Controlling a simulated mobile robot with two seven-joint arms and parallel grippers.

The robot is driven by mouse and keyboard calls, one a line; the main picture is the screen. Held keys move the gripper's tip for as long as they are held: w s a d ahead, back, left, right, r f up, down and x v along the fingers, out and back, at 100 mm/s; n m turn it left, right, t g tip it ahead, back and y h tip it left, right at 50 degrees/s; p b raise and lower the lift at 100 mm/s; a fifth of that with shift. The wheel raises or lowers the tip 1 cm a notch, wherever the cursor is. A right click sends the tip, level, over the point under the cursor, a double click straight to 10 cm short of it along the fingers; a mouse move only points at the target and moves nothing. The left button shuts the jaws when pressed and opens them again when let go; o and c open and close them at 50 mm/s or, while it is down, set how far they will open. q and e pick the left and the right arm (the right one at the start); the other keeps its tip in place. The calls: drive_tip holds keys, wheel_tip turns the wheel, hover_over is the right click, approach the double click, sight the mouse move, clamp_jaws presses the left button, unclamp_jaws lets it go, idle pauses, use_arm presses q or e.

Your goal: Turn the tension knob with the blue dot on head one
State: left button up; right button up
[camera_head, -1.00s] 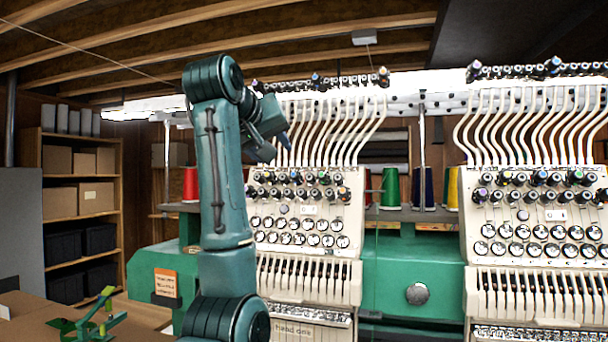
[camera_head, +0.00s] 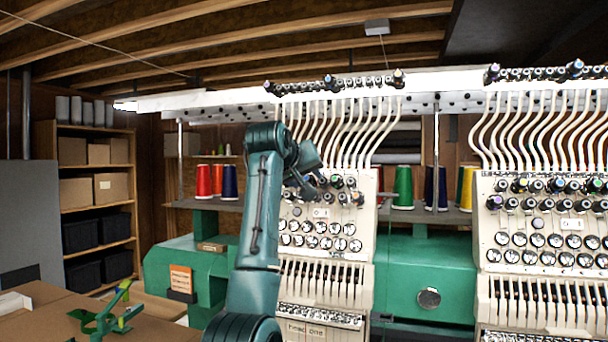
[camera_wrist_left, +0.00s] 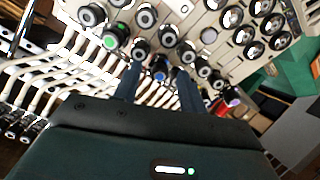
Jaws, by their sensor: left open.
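Head one is the cream panel (camera_head: 301,253) right of my left arm, with two rows of tension knobs and a "Head one" label (camera_head: 306,330). In the wrist view the knob with the blue dot (camera_wrist_left: 160,68) shows between the fingertips of my left gripper (camera_wrist_left: 159,76). The gripper is open, one finger on each side of that knob; whether they touch it I cannot tell. In the head view my left gripper (camera_head: 311,186) is at the upper knob rows and hides some knobs. My right gripper is not in view.
Pale thread tubes (camera_head: 372,128) run above the knobs. A second head (camera_head: 545,215) stands at right. A green cone (camera_head: 403,187) stands behind.

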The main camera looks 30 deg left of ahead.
use_arm(q)
drive_tip(key=shift+c, duration=0.2)
clamp_jaws()
drive_tip(key=shift+m, duration=0.3)
drive_tip(key=m, duration=0.5)
drive_tip(key=shift+a, duration=0.1)
drive_tip(key=m, duration=0.6)
idle(0.3)
drive_tip(key=shift+m, duration=0.3)
drive_tip(key=shift+o, duration=0.2)
unclamp_jaws()
